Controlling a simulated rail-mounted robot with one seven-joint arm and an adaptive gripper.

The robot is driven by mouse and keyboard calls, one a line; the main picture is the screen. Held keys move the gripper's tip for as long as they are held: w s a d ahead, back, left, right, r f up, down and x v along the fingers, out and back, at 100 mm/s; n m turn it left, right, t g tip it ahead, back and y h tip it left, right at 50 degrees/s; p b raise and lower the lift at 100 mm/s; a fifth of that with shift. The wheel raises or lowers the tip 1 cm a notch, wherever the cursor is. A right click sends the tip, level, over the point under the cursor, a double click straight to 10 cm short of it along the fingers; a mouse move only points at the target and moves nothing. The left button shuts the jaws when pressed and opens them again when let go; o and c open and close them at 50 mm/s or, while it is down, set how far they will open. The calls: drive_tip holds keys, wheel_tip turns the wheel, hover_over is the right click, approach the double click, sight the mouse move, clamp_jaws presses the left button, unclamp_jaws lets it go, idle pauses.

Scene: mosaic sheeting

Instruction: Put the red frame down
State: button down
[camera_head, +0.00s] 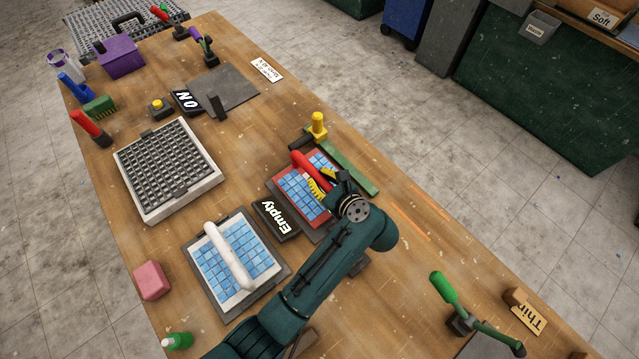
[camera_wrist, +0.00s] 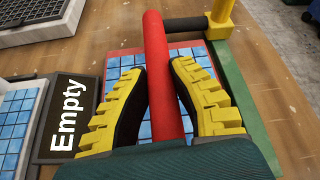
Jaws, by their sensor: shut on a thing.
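The red frame (camera_head: 279,183) holds a sheet of blue tiles and has a long red handle (camera_head: 306,168) across it. In the wrist view the red handle (camera_wrist: 155,40) runs between the yellow fingers, with blue tiles and a red edge (camera_wrist: 178,46) below. My gripper (camera_head: 322,183) is shut on the handle; its fingers (camera_wrist: 160,75) lie on both sides of it. The frame is over a dark base beside the "Empty" sign (camera_head: 277,219). I cannot tell whether it touches the base. My arm hides its near right part.
A green bar (camera_head: 350,168) and a yellow-topped post (camera_head: 317,124) stand close behind and right of the frame. A white-framed tile sheet (camera_head: 210,282) with a white handle lies to the left. A grey grid tray (camera_head: 196,203) is farther left. Bare table is right of the green bar.

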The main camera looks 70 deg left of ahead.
wheel_tip(320, 180, down, 2)
drive_tip(key=shift+f, duration=0.15)
drive_tip(key=c, duration=1)
unclamp_jaws()
drive_tip(key=shift+c, duration=0.2)
drive_tip(key=shift+d, duration=0.1)
drive_tip(key=p+v, duration=0.1)
drive_tip(key=v, duration=1.1)
